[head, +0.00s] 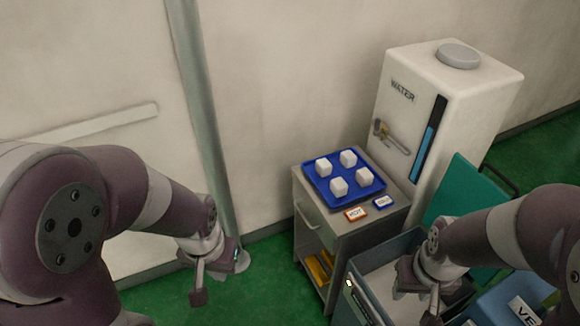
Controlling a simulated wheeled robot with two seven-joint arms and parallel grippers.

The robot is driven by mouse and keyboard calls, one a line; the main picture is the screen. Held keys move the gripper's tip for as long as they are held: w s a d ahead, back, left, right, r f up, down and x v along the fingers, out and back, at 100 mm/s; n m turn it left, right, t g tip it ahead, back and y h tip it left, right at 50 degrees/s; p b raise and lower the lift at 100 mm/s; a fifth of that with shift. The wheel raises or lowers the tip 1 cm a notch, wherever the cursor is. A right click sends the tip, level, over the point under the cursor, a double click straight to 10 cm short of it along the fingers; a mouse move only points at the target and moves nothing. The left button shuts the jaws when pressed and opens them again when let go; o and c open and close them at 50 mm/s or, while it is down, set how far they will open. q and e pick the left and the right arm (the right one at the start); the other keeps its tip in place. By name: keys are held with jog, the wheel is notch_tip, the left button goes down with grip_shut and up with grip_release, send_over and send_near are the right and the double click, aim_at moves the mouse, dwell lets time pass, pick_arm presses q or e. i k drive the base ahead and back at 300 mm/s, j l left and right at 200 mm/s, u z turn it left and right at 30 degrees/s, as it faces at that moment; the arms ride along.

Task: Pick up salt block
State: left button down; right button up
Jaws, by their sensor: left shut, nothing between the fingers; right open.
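Several white salt blocks (339,187) sit apart from each other on a blue tray (318,190) in the head view. The tray rests on top of a small grey cabinet (340,222). My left gripper (218,280) is shut and empty, pointing down over the green floor, left of the cabinet and lower in the picture than the tray. My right gripper (425,298) is open and hangs at the lower right, in front of a grey open bin (380,285). Neither gripper touches a salt block. The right fingertips are partly cut off by the frame's bottom edge.
A white water tank (410,120) with a tap stands behind the cabinet. A pale door and vertical post (205,110) stand at left. Green floor (265,280) is clear left of the cabinet.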

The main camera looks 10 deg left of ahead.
aim_at(324, 168)
jog(key=z, duration=0.6)
jog(key=i+j+z, duration=0.4)
jog(key=j+z, duration=0.15)
jog(key=i+j+z, duration=0.25)
jog(key=j, duration=0.25)
jog(key=j+z, duration=0.25)
jog(key=i+j, duration=0.1)
jog(key=j, duration=0.75)
jog(key=i, duration=0.05)
